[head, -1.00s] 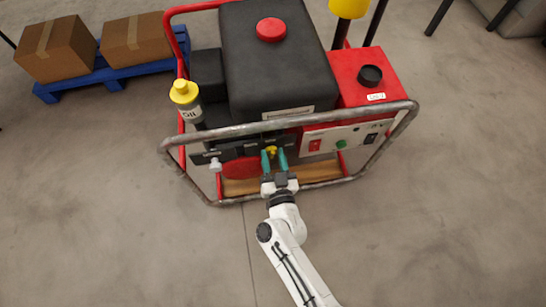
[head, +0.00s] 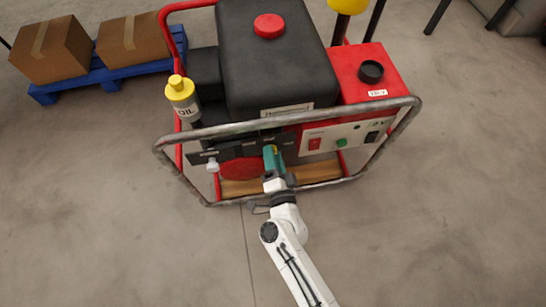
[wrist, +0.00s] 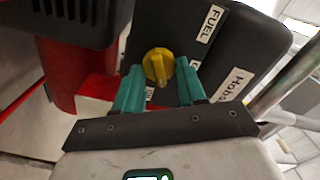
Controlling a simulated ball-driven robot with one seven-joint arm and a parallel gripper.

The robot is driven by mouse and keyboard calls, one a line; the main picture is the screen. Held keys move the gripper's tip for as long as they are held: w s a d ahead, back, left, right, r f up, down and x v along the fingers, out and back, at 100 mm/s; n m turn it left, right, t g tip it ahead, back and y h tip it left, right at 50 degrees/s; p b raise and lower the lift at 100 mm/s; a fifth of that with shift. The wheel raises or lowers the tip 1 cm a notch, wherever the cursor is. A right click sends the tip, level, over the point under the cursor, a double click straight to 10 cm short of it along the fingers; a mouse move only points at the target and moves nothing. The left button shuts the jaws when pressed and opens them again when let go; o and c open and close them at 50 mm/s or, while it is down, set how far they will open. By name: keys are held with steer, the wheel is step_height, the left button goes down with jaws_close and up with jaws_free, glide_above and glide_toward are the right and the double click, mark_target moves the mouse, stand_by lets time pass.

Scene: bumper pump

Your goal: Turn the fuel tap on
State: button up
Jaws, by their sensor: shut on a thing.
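The fuel tap is a yellow knob (wrist: 158,67) on a dark panel, beside a white label reading FUEL (wrist: 211,24) in the wrist view. My gripper (wrist: 159,66) has its two teal fingers on either side of the knob and is shut on it. In the head view my gripper (head: 272,152) reaches under the front bar, turned so its fingers nearly overlap. The knob is mostly hidden there, with only a trace of yellow showing.
A grey frame bar (head: 290,122) crosses just above my gripper. A red switch (head: 314,143) and green button (head: 341,142) sit to the right. Boxes on a blue pallet (head: 100,79) are behind. The floor in front is clear.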

steer(key=m+b, duration=0.1)
steer(key=m, duration=0.4)
steer(key=shift+f, duration=0.2)
steer(key=shift+m, duration=0.4)
steer(key=o, duration=1)
steer(key=shift+s, duration=0.1)
steer(key=v, duration=1)
steer(key=shift+s+d+r, duration=0.1)
steer(key=shift+s+d, duration=0.05)
steer(key=shift+s, duration=0.15)
